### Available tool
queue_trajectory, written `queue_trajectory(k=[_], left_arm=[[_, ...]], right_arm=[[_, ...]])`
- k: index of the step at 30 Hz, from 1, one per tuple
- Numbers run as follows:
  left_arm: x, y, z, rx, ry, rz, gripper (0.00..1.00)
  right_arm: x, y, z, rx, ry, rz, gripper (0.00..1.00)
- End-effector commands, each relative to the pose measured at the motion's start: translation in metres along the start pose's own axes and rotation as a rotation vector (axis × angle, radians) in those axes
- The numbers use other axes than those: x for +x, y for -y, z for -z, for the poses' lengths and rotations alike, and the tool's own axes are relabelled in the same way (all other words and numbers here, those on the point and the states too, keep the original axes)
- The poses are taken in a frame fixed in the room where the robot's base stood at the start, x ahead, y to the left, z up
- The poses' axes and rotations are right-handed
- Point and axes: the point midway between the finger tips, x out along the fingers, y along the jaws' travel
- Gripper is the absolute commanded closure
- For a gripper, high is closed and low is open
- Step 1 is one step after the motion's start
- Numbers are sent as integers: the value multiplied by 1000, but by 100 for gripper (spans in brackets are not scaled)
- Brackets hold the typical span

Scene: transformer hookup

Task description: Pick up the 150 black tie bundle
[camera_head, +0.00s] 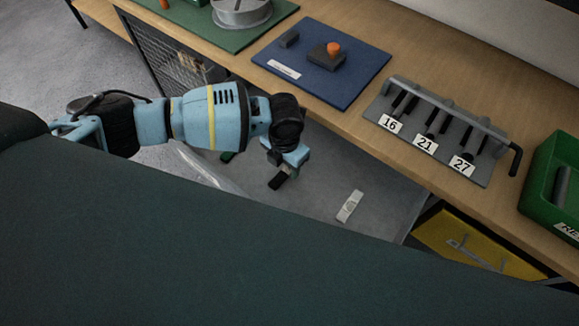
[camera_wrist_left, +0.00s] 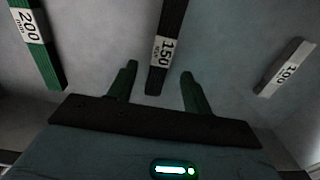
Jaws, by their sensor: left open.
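The black tie bundle (camera_wrist_left: 172,20) with a white 150 label shows at the top middle of the left wrist view. Its near end reaches between the two fingertips of my left gripper (camera_wrist_left: 159,69), which is open and empty, with a finger on each side. I cannot tell the height of the fingers above the bundle. My right gripper is not in view.
A green bundle marked 200 (camera_wrist_left: 38,45) lies left and a white bundle marked 100 (camera_wrist_left: 287,67) lies right; the white one also shows in the head view (camera_head: 349,206). The wooden bench (camera_head: 355,128) carries a blue board (camera_head: 350,75), a grey numbered rack (camera_head: 470,128) and a green bin (camera_head: 548,205).

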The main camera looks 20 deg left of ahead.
Motion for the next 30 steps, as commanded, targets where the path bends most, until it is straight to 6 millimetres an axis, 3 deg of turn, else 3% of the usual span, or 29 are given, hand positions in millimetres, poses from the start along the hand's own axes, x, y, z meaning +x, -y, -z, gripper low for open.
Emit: queue_trajectory(k=[6,14,25,30], left_arm=[[23,0,0,-1,1,0,50],[25,0,0,0,2,0,50],[25,0,0,-1,2,0,97],[24,0,0,-1,3,0,99]], right_arm=[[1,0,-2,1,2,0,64],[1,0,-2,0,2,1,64],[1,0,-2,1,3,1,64],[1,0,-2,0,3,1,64]])
